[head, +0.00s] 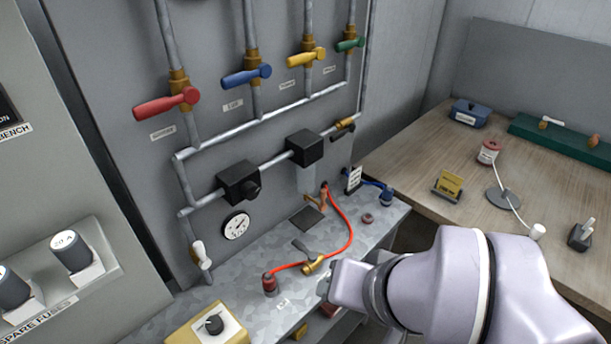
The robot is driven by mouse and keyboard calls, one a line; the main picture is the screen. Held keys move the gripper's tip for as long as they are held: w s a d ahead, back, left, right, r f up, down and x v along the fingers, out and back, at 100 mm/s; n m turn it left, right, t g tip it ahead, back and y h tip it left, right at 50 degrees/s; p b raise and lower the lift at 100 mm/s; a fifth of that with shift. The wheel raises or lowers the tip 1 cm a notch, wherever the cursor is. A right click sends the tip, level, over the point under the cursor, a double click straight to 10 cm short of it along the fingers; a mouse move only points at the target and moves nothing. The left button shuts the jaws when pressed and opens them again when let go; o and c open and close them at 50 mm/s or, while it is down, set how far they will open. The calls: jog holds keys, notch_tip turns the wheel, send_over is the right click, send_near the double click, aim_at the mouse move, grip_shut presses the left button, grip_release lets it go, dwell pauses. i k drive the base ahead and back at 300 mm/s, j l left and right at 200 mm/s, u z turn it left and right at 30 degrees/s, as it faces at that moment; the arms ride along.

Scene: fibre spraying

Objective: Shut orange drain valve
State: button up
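A small orange handle (315,200), which looks like the drain valve, sits just below the clear filter bowl (306,180) on the wall pipe. It is small and partly merges with the red hose beside it, so I cannot tell its exact angle. My arm enters from the lower right. Its pale end (350,284) is over the front edge of the metal bench, below and right of the orange handle and apart from it. The fingers cannot be made out, so I cannot tell whether my gripper is open or shut.
A red hose (349,232) loops over the metal bench (245,291) to a brass valve (314,264) and a red fitting (269,284). Black regulators (239,183) and a gauge (236,226) are on the wall, with several coloured levers above. A wooden table (420,160) stands right.

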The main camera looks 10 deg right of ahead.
aim_at(323, 206)
jog(key=i+l, duration=0.75)
jog(key=i+l+u, duration=0.05)
